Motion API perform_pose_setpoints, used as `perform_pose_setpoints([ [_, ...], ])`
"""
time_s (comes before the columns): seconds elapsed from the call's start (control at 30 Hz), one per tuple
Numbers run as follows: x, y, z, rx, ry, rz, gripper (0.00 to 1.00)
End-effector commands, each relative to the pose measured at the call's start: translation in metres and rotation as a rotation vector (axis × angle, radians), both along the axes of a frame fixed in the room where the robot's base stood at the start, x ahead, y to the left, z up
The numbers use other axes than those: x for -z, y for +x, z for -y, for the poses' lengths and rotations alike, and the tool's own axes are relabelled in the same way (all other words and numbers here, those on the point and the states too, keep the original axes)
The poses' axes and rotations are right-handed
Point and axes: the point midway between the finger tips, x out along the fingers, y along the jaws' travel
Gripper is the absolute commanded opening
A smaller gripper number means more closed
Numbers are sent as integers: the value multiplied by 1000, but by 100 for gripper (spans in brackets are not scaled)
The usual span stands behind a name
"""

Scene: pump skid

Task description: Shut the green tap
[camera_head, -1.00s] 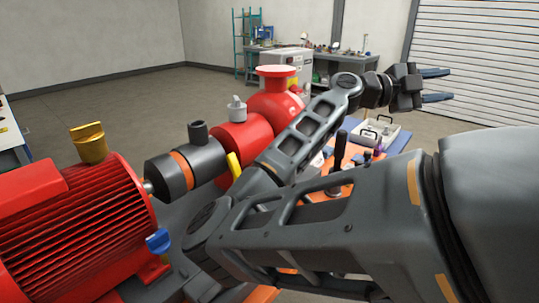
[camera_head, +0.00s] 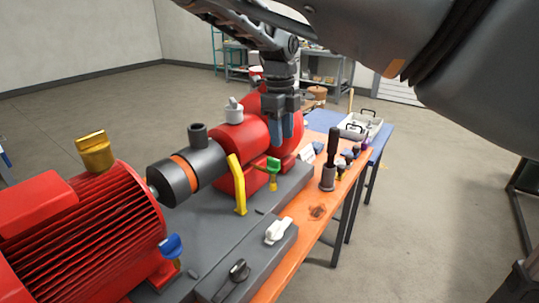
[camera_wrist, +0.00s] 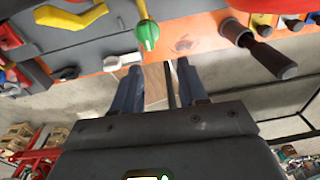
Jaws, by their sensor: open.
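The green tap (camera_head: 273,165) has a green handle on a brass-coloured body and stands at the side of the red pump, just right of a yellow lever. In the wrist view the green tap (camera_wrist: 147,34) is at the top, beyond my fingertips, with its rounded green knob showing. My gripper (camera_head: 282,135) points down in front of the red pump, above the green tap. Its fingers are apart and empty, with clear space between them in the wrist view (camera_wrist: 154,78). It does not touch the tap.
The yellow lever (camera_head: 236,185) stands close left of the tap. A white switch (camera_head: 278,231) and a black knob (camera_head: 238,271) sit on the grey box in front. A dark upright handle (camera_head: 332,150) stands on the orange bench to the right. Floor to the right is open.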

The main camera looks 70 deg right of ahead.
Motion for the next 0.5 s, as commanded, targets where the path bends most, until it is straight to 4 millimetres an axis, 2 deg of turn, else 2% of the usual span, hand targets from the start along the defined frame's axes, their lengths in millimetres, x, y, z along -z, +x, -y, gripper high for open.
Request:
perform_pose_setpoints([
  [0.03, -4, 9, -3, -11, 11, 30, 43],
  [0.17, -5, 18, -7, -25, 24, 58, 43],
  [0.27, 4, 19, -7, -26, 25, 59, 43],
  [0.5, 40, 18, -7, -25, 24, 55, 43],
])
